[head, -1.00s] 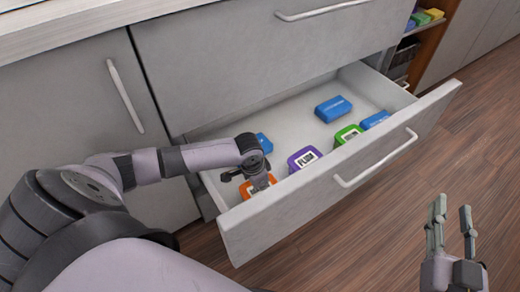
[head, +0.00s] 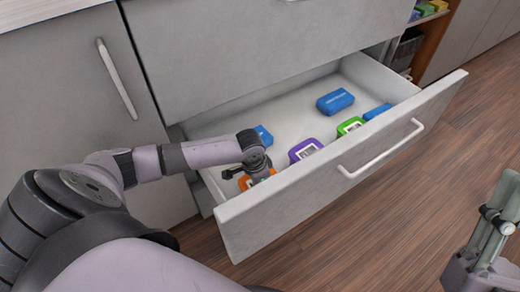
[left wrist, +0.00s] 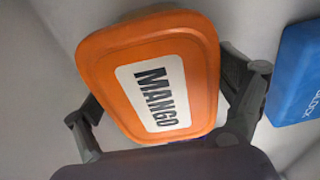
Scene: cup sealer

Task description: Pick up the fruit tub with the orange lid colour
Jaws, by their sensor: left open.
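The fruit tub with the orange lid (head: 246,183) stands in the open drawer at its near left end, mostly hidden by my left gripper (head: 254,180) in the head view. In the left wrist view the orange lid (left wrist: 115,50) fills the middle, with a white label reading MANGO. My left gripper (left wrist: 165,98) is open, with one finger on each side of the tub. Whether the fingers touch the tub is not clear. My right gripper (head: 495,215) is outside the drawer at the right, empty; its finger gap is unclear.
A purple-lidded tub (head: 304,150) and a green-lidded tub (head: 350,125) stand along the drawer front (head: 300,190). Blue boxes lie at the back (head: 335,102), at the right (head: 376,112) and beside the orange tub (head: 263,135). The drawer's middle is clear.

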